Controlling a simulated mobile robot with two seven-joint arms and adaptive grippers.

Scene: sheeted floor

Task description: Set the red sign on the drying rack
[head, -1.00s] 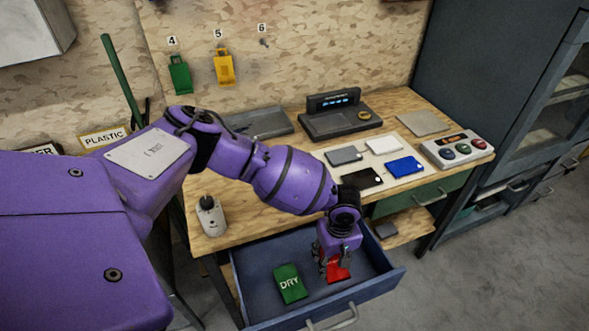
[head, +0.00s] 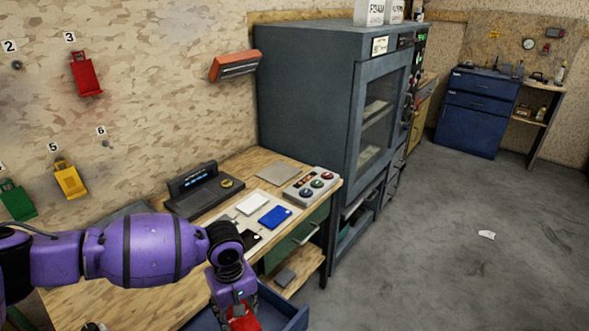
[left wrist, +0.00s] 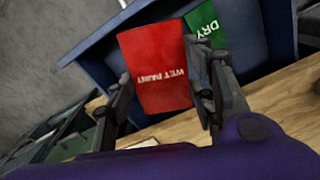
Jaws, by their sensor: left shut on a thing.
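The red sign, lettered WET PAINT, is in my left gripper (head: 240,311). Only part of the red sign (head: 246,323) shows at the bottom edge of the head view. In the left wrist view the red sign (left wrist: 155,65) lies between the two fingers of my left gripper (left wrist: 160,82), over the blue drawer (left wrist: 88,50). A grey cabinet with a glass door (head: 306,105) and pale shelves inside stands right of the bench; I cannot tell whether it is the drying rack.
A button box (head: 310,184) and flat cards are on the bench. The floor (head: 440,250) at right is mostly clear.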

